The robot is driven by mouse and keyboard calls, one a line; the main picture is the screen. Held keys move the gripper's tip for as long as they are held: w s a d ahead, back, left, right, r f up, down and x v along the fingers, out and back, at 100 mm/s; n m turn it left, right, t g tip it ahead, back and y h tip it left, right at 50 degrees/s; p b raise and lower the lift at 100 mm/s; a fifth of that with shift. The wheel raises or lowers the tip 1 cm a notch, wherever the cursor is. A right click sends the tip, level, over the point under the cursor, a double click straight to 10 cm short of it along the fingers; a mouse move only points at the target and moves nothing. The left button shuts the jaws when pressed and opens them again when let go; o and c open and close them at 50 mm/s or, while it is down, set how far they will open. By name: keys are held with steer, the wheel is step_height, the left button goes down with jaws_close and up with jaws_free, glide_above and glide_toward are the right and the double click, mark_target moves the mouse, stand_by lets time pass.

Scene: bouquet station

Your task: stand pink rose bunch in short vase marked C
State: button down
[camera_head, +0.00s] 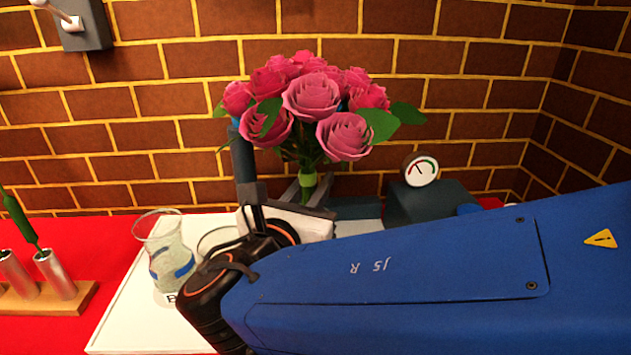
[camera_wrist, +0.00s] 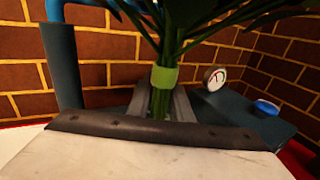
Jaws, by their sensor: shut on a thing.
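The pink rose bunch (camera_head: 312,100) is upright, with green leaves and a light green band around its stems. My gripper (camera_head: 312,192) is shut on the stems at about the band. The wrist view shows the stems and band (camera_wrist: 165,78) between the fingers (camera_wrist: 162,102). A clear glass vase (camera_head: 168,250) with a blue band stands to the left of my gripper, with a label reading B at its foot. A second glass rim (camera_head: 214,238) shows beside it, mostly hidden by my arm. No mark C is visible, so I cannot tell which vase bears it.
The vases stand on a white board (camera_head: 120,315) on a red table (camera_head: 95,235). A wooden rack (camera_head: 55,298) with metal tubes is at the left. A dark box (camera_head: 432,203) with a round gauge (camera_head: 420,169) stands at the right. A brick wall is close behind.

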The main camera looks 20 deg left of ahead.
steer(key=shift+f, duration=0.35)
stand_by(0.5)
steer(key=c, duration=1.5)
jaws_free()
steer(key=s, duration=0.5)
steer(key=s+d, duration=0.1)
steer(key=s, duration=1.1)
steer(key=shift+s+d, duration=0.2)
steer(key=shift+d, duration=0.05)
